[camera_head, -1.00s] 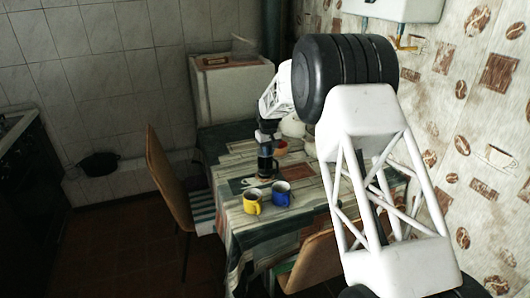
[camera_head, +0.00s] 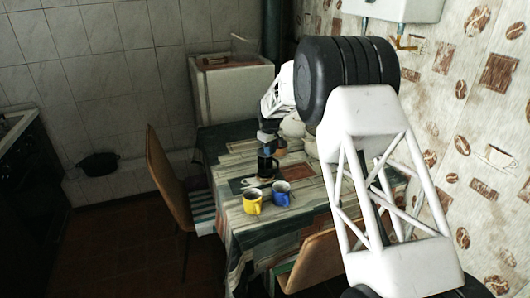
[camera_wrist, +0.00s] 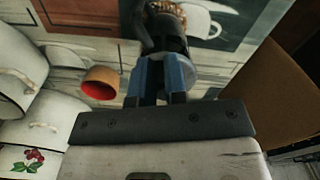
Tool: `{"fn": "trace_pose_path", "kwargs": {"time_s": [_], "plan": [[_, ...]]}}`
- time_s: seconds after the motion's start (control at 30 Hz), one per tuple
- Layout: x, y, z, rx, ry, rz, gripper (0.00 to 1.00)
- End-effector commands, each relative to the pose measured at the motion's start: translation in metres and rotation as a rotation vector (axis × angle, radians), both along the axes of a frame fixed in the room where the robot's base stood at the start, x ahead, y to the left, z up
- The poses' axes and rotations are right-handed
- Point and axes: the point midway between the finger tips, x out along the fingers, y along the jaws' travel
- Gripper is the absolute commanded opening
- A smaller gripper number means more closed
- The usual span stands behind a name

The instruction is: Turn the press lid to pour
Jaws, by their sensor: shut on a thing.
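The dark press (camera_head: 265,167) stands on the table, behind the yellow and blue mugs in the head view. In the wrist view its dark body and handle (camera_wrist: 168,30) show beyond the fingers, with a grey round lid (camera_wrist: 186,80) close to the camera. My gripper (camera_head: 267,150) is at the top of the press. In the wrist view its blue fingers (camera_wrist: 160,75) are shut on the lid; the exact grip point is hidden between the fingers.
A yellow mug (camera_head: 252,203) and a blue mug (camera_head: 281,195) stand in front of the press. An orange cup (camera_wrist: 100,83) and white enamel pots (camera_wrist: 50,118) are at the left in the wrist view. Chairs (camera_head: 166,172) flank the table (camera_head: 233,215).

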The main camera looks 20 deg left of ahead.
Motion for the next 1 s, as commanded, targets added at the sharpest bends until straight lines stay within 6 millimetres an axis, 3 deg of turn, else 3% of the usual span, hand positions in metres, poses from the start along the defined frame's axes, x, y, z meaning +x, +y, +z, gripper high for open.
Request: {"fn": "trace_pose_path", "kwargs": {"time_s": [0.27, 0.6, 0.87, 0.9, 1.0], "plan": [[0.0021, -0.0003, 0.0019, 0.001, -0.002, 0.049, 0.00], [0.0076, -0.0023, 0.0012, 0.000, -0.001, 0.245, 0.00], [0.0080, -0.0024, 0.0012, 0.000, -0.001, 0.261, 0.00], [0.0080, -0.0024, 0.0012, 0.000, -0.001, 0.261, 0.14], [0.0079, -0.0025, 0.0010, 0.000, -0.001, 0.261, 0.29]]}}
